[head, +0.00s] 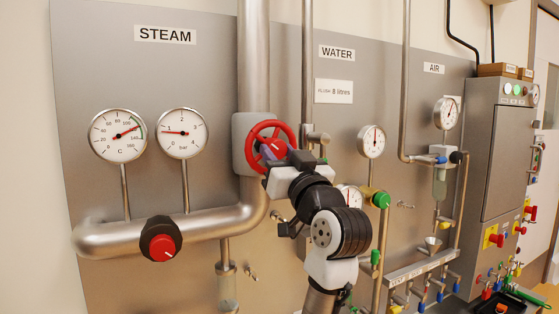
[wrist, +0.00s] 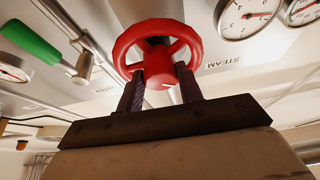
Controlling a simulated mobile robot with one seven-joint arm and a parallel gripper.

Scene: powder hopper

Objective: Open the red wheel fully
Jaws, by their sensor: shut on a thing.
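The red wheel (head: 250,144) is on the steam pipe, on a grey valve body (head: 240,160) under the STEAM side of the panel. My gripper (head: 280,156) reaches it from the front right and covers its lower right part in the head view. In the wrist view, the red wheel (wrist: 157,65) shows its round rim and hub, with a small white mark on the hub. My gripper (wrist: 160,82) has its two dark fingers on either side of the hub, inside the rim, shut on the wheel.
Two steam gauges (head: 118,135) are at the left, above a red knob with a black collar (head: 160,242). A water pipe (head: 308,70) and a green-handled valve (head: 381,200) stand to the right. A grey cabinet (head: 497,150) is at the far right.

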